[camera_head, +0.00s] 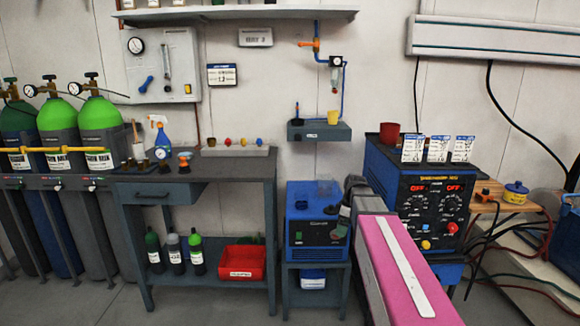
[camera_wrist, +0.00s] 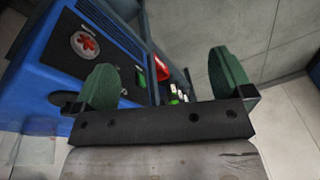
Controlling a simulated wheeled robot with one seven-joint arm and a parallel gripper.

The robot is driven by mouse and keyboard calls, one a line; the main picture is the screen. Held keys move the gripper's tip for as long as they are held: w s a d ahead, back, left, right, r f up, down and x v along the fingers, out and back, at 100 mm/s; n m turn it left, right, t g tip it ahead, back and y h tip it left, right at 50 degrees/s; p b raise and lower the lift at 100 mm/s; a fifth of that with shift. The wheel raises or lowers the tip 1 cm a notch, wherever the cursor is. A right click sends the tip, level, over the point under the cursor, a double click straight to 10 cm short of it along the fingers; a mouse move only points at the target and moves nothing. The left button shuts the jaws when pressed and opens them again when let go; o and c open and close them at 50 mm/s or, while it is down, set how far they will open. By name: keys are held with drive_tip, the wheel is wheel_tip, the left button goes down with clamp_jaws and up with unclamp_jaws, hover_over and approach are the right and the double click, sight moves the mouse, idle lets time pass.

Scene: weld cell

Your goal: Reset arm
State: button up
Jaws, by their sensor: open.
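My gripper (camera_wrist: 166,80) is open in the wrist view, its two green finger pads wide apart with nothing held between them. The floor, part of a blue cabinet and a red bin show beyond the fingers. In the head view my arm reaches in from the lower right, with its pink and white link in front. Its far end is beside the blue cooler unit (camera_head: 306,228); the fingers there are small and partly hidden by the arm.
A dark workbench (camera_head: 165,178) with a spray bottle (camera_head: 160,135) and small items stands left of my arm. A red bin (camera_head: 242,262) and several bottles sit on its lower shelf. A welding power unit (camera_head: 433,203) stands close on the right. Green-topped gas cylinders (camera_head: 98,125) line the left.

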drive_tip(key=s+a+f+m+h, duration=0.1)
drive_tip(key=s+f+m+h, duration=0.1)
drive_tip(key=s+f+m, duration=1.1)
drive_tip(key=s+f, duration=0.1)
drive_tip(key=s, duration=0.2)
drive_tip(key=shift+a+f+m, duration=0.15)
drive_tip(key=shift+a+m, duration=0.25)
